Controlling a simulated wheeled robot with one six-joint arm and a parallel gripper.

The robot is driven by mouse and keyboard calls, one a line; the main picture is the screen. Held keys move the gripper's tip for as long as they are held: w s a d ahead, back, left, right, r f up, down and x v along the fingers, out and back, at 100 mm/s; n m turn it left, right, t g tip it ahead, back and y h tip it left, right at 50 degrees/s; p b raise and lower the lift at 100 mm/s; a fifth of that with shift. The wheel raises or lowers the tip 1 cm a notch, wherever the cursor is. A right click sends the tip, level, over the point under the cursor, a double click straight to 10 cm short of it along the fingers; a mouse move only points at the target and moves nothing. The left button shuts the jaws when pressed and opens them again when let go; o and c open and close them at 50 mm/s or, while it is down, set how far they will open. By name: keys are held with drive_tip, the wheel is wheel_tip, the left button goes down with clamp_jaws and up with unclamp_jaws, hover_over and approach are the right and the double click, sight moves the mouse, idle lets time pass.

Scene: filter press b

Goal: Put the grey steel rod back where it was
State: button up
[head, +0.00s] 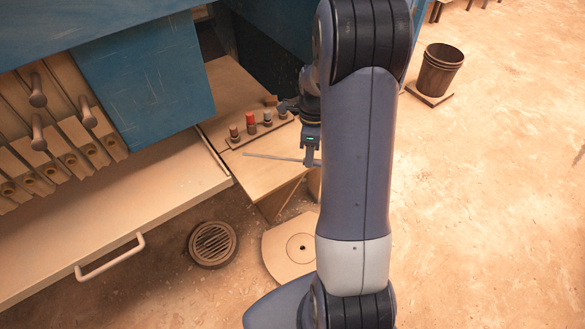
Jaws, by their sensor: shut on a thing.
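The grey steel rod (272,157) is thin and lies roughly level in the picture, pointing left from my gripper. My gripper (311,163) is shut on the rod near its right end. The rod shows above or against the small tan table (262,178); I cannot tell whether it touches the top. My arm hides part of the area to the right of the gripper.
A strip with several small pegs or knobs, one red (250,118), stands behind the rod. A blue panel (145,72) and a tan tray with a handle (112,256) are at left. A floor drain (212,243) and brown bucket (439,70) show. The right floor is open.

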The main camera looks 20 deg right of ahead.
sight(283, 162)
drive_tip(key=w+a+n+t+h+b, duration=0.1)
drive_tip(key=w+a+n+b, duration=0.15)
drive_tip(key=w+n, duration=0.2)
drive_tip(key=w+a+n+t+b, duration=0.1)
drive_tip(key=w+n+b, duration=0.3)
drive_tip(key=w, duration=0.2)
wheel_tip(283, 162, down, 9)
drive_tip(key=shift+a+f, duration=0.1)
drive_tip(key=shift+f, duration=0.05)
drive_tip(key=shift+f, duration=0.15)
drive_tip(key=o, duration=0.9)
wheel_tip(283, 162, up, 12)
drive_tip(key=shift+r+p, duration=0.15)
drive_tip(key=shift+p, duration=0.2)
